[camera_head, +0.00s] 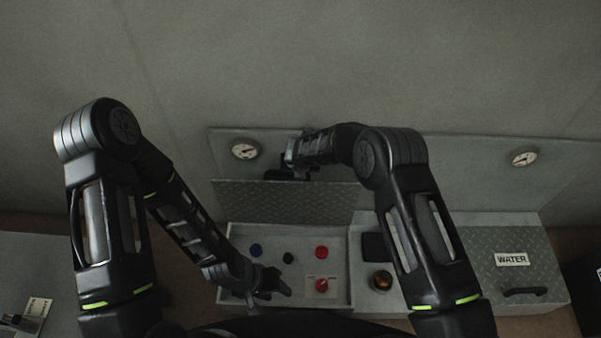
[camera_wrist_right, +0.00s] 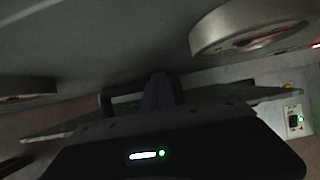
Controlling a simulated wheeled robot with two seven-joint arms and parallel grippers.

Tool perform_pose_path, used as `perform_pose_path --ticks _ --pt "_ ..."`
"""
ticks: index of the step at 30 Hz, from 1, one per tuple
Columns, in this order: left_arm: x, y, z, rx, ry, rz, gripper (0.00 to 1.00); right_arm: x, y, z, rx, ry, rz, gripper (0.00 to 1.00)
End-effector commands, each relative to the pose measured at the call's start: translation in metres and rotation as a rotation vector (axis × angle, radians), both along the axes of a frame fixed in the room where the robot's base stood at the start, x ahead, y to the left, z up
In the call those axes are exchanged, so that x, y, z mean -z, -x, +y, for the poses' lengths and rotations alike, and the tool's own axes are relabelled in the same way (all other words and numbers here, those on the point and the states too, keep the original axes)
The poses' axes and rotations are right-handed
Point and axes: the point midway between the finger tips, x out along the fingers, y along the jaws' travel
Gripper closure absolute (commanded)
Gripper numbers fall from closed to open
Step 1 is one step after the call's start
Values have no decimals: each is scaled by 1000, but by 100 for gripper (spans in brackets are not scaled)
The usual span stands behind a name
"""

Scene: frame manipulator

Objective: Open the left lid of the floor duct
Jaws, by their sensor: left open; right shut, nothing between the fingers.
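The left lid (camera_head: 330,203) of the floor duct is a diamond-plate panel. It stands raised at the back of the left compartment (camera_head: 340,240), which is uncovered. In the right wrist view the lid (camera_wrist_right: 245,97) shows nearly edge-on, with a black handle (camera_wrist_right: 106,102). My right gripper (camera_head: 284,173) is at the lid's upper edge, shut and empty. Its dark fingers (camera_wrist_right: 160,92) show beside the handle; I cannot tell whether they touch. My left gripper (camera_head: 275,290) is open and empty, low over the front of the left compartment.
Blue, black and red knobs (camera_head: 321,252) sit in the left compartment. The WATER lid (camera_head: 525,262) at right is closed. Two gauges (camera_head: 244,149) (camera_head: 525,157) are on the back panel. My right arm crosses over the middle section.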

Motion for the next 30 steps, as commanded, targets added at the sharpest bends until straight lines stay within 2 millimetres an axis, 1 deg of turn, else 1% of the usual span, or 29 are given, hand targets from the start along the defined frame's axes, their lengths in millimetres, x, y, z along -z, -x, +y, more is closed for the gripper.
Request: perform_pose_path --ticks 1,14,17,20,30 --pt "1 0 0 0 0 0 59 7 4 -2 1 4 12 100" --pt "1 0 0 0 0 0 59 8 4 -2 1 6 14 100" --pt "0 0 0 0 0 0 59 5 4 -2 0 7 13 100" --pt "-1 0 0 0 0 0 59 -4 7 -1 -1 6 10 100" --pt "-5 0 0 0 0 0 59 -55 29 0 -2 3 2 100"
